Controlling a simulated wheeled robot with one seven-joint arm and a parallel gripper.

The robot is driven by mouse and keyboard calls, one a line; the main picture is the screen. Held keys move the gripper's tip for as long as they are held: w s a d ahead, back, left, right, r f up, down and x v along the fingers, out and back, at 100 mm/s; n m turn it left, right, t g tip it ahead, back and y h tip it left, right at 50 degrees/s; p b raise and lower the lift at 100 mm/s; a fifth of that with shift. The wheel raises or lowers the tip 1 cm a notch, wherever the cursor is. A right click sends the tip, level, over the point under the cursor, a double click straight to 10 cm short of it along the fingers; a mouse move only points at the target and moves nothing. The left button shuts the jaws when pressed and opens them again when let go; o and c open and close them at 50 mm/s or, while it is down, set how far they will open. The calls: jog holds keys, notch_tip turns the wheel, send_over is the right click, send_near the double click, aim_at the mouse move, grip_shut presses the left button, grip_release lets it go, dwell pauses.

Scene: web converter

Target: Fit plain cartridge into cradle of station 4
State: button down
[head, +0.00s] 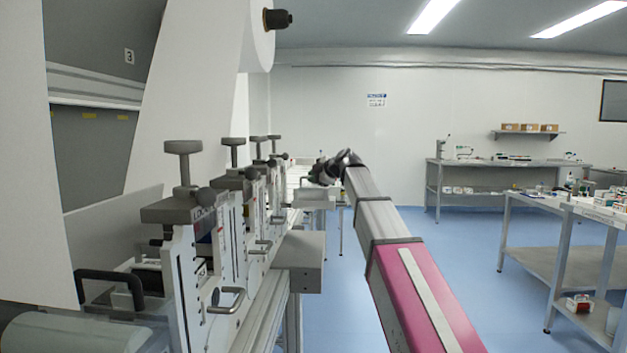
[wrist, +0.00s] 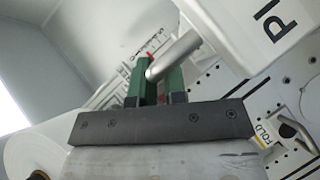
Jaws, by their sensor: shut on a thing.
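A white block (wrist: 245,30) with dark lettering beginning "P", apparently the plain cartridge, fills the upper right of the wrist view. A grey cylindrical handle (wrist: 178,52) sticks out from it. My gripper (wrist: 161,70) has green fingers shut on this handle. In the head view, my gripper (head: 326,172) is small and dark at the far end of my outstretched arm, beyond the near stations. I cannot make out the cartridge clearly there. No cradle of station 4 can be identified in either view.
Stations with knobs (head: 183,148) and handles line the machine on the left, close to my arm. A grey box (head: 300,262) juts from the machine. Blue floor is clear on the right, before benches (head: 560,268).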

jog(key=shift+f, duration=0.25)
jog(key=shift+f, duration=0.1)
jog(key=c, duration=1.2)
grip_release()
jog(key=shift+o, duration=0.2)
jog(key=v, duration=1.2)
